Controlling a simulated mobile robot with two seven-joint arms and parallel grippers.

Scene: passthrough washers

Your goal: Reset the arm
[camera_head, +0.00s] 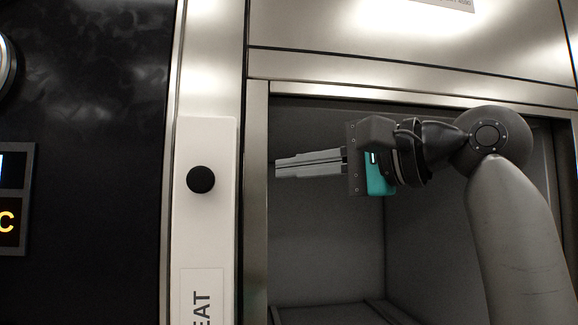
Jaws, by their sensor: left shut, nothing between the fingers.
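A teal part shows on the gripper's underside. My arm rises from the lower right and bends at a dark wrist joint. The fingertips are near the left edge of the opening and appear apart from the frame. How deep the gripper is relative to the opening is hard to tell.
The steel frame (256,200) edges the opening on the left. Beside it is a white panel (205,235) with a black round knob (201,179) and partly visible lettering. A dark panel with a display (12,205) is at far left. The compartment looks empty, with rails at its bottom.

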